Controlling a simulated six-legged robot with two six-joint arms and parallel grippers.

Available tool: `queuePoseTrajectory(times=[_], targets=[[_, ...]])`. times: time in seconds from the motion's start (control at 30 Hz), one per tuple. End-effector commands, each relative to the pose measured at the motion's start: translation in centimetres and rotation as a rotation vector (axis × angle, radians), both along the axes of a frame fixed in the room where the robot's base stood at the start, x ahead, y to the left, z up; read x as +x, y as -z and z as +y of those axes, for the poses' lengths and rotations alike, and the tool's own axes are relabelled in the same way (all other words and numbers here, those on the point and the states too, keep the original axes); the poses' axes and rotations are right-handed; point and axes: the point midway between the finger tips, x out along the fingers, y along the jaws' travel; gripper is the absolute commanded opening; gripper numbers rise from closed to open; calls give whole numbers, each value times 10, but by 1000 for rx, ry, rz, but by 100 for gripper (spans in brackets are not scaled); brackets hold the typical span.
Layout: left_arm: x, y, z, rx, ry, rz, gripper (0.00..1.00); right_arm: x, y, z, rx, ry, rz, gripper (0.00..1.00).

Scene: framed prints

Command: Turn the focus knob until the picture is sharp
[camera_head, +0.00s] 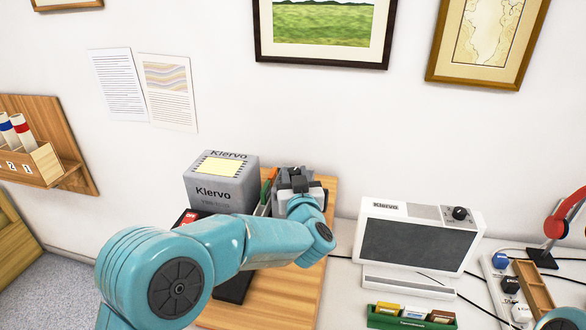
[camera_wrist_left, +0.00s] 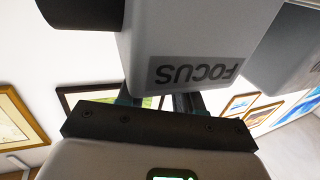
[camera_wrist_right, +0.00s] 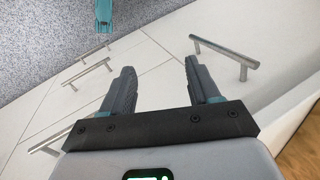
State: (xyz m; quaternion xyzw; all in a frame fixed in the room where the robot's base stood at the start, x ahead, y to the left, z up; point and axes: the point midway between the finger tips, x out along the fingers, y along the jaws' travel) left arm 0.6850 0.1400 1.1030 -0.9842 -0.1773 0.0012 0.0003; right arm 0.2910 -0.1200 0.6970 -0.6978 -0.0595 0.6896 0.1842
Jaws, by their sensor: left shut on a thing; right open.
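My left gripper (camera_head: 296,181) reaches over the wooden board to a small grey device, mostly hidden behind my wrist in the head view. In the left wrist view a grey housing with an upside-down FOCUS label (camera_wrist_left: 194,74) fills the top. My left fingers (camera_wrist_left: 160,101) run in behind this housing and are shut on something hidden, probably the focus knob. The knob itself cannot be made out. No projected picture shows clearly; the white Klervo unit's screen (camera_head: 412,246) is plain dark grey. My right gripper (camera_wrist_right: 158,80) is open and empty, in front of white drawers.
A grey Klervo box (camera_head: 219,190) stands just left of my left gripper on the wooden board (camera_head: 318,225). A green tray (camera_head: 384,322) with small blocks is at the front. A red headset (camera_head: 563,218) stands at the right. Framed prints hang above.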

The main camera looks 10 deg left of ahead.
Motion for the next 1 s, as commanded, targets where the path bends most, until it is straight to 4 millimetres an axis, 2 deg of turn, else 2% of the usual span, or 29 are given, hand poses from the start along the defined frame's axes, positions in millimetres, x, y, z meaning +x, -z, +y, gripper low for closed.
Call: queuePoseTrajectory(times=[0.03, 0.1, 0.4, 0.7, 1.0], targets=[[1, -5, -3, 1, -37, -1, 5, 0, -9, 0, 0, 0, 0, 61], [1, -4, -4, 2, -95, -1, 5, 0, -15, 0, 0, 0, 0, 61], [3, -4, -6, 2, -297, -3, 5, 0, -33, 0, 0, 0, 0, 61], [4, -3, -6, 0, -396, -5, 5, 0, -41, 0, 0, 0, 0, 61], [4, -2, -6, 2, -413, -6, 5, 0, -42, 0, 0, 0, 0, 61]])
